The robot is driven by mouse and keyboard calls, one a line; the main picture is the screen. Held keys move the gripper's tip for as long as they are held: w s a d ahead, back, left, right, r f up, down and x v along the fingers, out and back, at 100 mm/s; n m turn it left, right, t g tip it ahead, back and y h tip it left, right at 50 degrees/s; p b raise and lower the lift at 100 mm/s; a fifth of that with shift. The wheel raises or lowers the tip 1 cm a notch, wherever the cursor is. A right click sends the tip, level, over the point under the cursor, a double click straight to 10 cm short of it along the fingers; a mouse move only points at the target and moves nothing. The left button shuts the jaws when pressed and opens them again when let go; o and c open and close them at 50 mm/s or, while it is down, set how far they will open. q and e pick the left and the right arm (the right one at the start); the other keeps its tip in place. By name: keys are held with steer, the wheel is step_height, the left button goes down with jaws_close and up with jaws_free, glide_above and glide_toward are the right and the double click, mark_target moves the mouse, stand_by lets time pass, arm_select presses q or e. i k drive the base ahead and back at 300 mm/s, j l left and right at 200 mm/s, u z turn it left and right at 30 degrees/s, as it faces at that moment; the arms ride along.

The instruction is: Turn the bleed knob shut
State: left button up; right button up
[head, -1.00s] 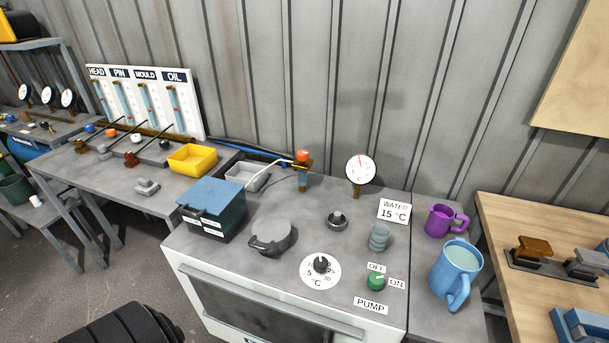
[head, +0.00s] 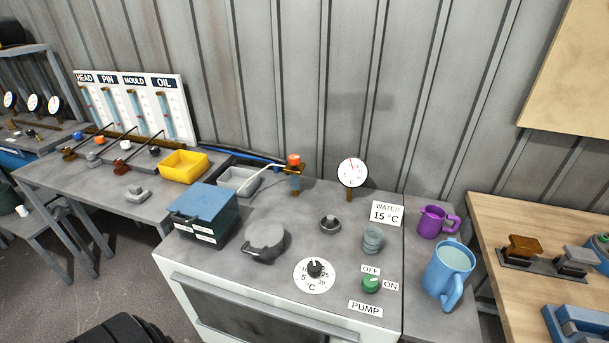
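No knob is labelled bleed. An orange knob (head: 293,159) tops a small brass valve (head: 295,181) at the back of the grey bench unit. A pale tube (head: 262,169) runs from this valve down to a grey tray (head: 238,181) on its left. I cannot tell whether the orange knob is open or shut. A small dark round fitting with a stub (head: 330,223) sits in the unit's top, in front of the dial gauge (head: 352,172).
The unit also bears a blue-lidded box (head: 205,203), a lidded round port (head: 265,240), a temperature dial (head: 314,269), a green pump knob (head: 371,284) and a ribbed grey cylinder (head: 372,239). Purple jug (head: 432,222) and blue jug (head: 449,270) stand right. A yellow tray (head: 184,166) stands left.

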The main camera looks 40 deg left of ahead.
mark_target(294, 159)
steer(key=u, duration=1.05)
steer(key=k+j, duration=0.05)
